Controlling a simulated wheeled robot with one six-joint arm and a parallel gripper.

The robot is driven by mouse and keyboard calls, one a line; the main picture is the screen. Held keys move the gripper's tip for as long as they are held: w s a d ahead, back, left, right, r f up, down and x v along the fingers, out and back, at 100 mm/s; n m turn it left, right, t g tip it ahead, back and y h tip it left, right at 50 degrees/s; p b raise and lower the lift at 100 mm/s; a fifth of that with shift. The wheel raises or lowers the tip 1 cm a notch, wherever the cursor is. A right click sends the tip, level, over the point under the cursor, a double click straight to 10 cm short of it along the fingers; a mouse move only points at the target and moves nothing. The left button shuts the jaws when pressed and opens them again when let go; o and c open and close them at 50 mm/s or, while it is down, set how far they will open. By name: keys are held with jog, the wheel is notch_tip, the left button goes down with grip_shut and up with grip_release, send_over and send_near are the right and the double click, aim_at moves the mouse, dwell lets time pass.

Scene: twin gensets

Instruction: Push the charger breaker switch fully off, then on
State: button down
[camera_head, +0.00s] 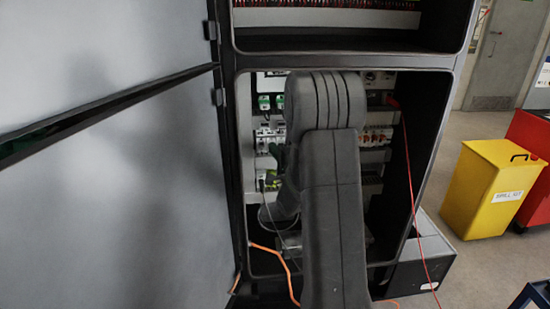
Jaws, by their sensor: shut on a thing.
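The open cabinet (239,160) stands in front of me with rows of electrical devices inside. My dark grey arm (335,190) reaches up and into it and covers the middle of the rows. My gripper is hidden behind my own arm, so its contact with any switch does not show. Small white breakers (265,135) show left of the arm, and another row of breakers (375,137) with red parts shows to its right. I cannot tell which one is the charger breaker switch or how it is set.
The grey cabinet door (100,190) hangs open on the left. An orange cable (270,251) and a red lead (411,190) hang at the opening.

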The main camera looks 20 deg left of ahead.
jog(key=shift+w+f+n+t+y+b, duration=0.1)
jog(key=shift+f+n+t+y+b, duration=0.65)
jog(key=shift+b, duration=3.3)
jog(key=shift+r+y+b, duration=0.1)
jog(key=shift+y+b, duration=0.35)
jog(key=shift+b, duration=0.25)
jog(key=shift+r, duration=0.1)
jog(key=c, duration=1.5)
grip_release()
jog(key=shift+c, duration=0.2)
jog(key=b+v, duration=0.1)
jog(key=v, duration=1.2)
jog(key=shift+d, duration=0.3)
